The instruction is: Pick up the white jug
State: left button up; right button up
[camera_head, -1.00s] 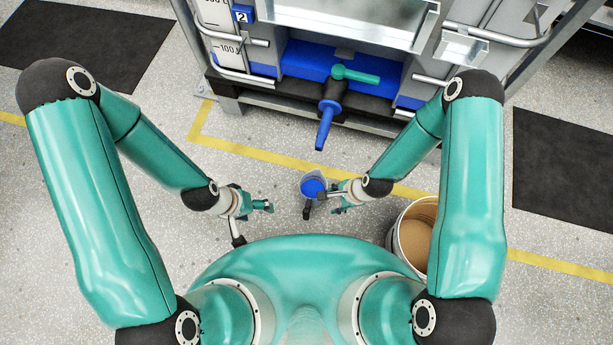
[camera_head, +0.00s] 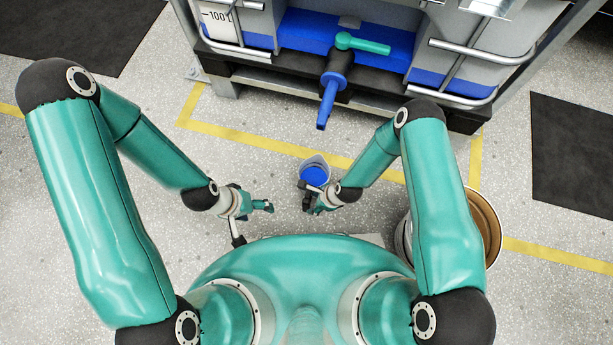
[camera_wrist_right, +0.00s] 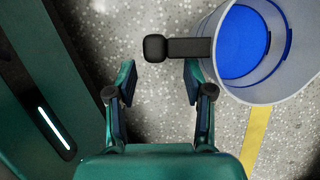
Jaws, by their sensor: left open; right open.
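The white jug (camera_head: 317,161), with blue inside, is in the middle of the head view, below the blue spout. In the right wrist view the jug (camera_wrist_right: 287,75) is at the upper right, with its black handle (camera_wrist_right: 185,47) pointing left. My right gripper (camera_head: 313,206) is open at the handle side of the jug. In the right wrist view its fingers (camera_wrist_right: 158,80) are apart, with the handle's end just beyond and between the tips. I see no grip on it. My left gripper (camera_head: 265,206) is open and empty, left of the jug.
A tank in a metal frame with a blue spout (camera_head: 327,103) and a green lever (camera_head: 362,44) stands ahead. A round bin (camera_head: 486,212) is partly hidden behind my right arm. Yellow tape (camera_head: 250,141) crosses the floor. Dark mats lie at both sides.

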jog(key=shift+b+x, duration=1.3)
jog(key=shift+x, duration=2.2)
grip_shut()
jog(key=shift+w, duration=0.1)
